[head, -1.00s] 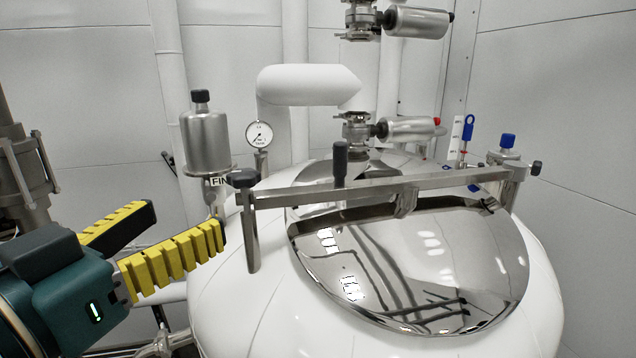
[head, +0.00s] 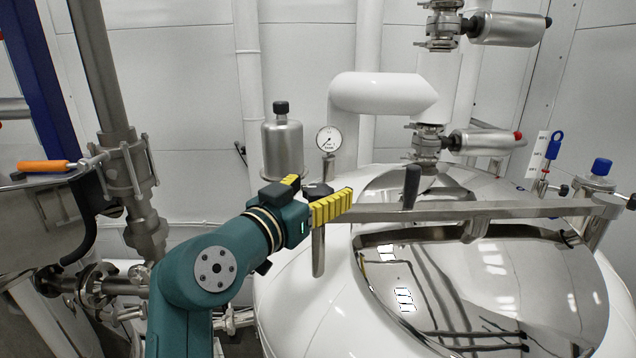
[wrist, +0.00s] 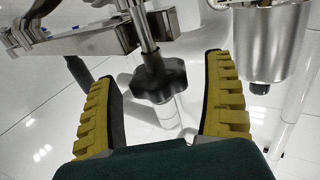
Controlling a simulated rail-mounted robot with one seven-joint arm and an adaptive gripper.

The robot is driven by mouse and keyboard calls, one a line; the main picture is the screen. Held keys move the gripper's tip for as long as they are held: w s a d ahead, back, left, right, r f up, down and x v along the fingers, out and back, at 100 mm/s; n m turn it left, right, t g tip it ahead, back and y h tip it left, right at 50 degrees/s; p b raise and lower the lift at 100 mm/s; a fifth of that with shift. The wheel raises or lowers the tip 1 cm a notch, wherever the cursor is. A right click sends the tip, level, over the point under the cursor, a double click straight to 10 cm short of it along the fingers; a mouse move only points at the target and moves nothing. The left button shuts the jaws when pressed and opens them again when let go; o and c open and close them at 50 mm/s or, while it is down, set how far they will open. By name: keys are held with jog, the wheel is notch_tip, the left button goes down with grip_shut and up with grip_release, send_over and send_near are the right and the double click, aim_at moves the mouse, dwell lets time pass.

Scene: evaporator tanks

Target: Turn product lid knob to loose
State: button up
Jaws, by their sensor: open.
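The product lid knob is a black lobed knob (head: 318,189) at the left end of the metal bar (head: 440,211) across the lid. My gripper (head: 322,192) is at this knob, and its near yellow finger partly hides it. In the wrist view the black knob (wrist: 158,78) on its metal stem lies between the two yellow fingers of my gripper (wrist: 162,80). The fingers are open, with a gap visible on each side of the knob. The shiny round lid (head: 500,290) lies under the bar, closed on the white tank.
A steel canister (head: 283,148) with a black cap and a pressure gauge (head: 329,139) stand just behind my gripper. A black upright handle (head: 411,187) rises by the bar. Pipes and an orange-handled valve (head: 42,166) are at the left.

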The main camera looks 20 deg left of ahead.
jog(key=c, duration=1.2)
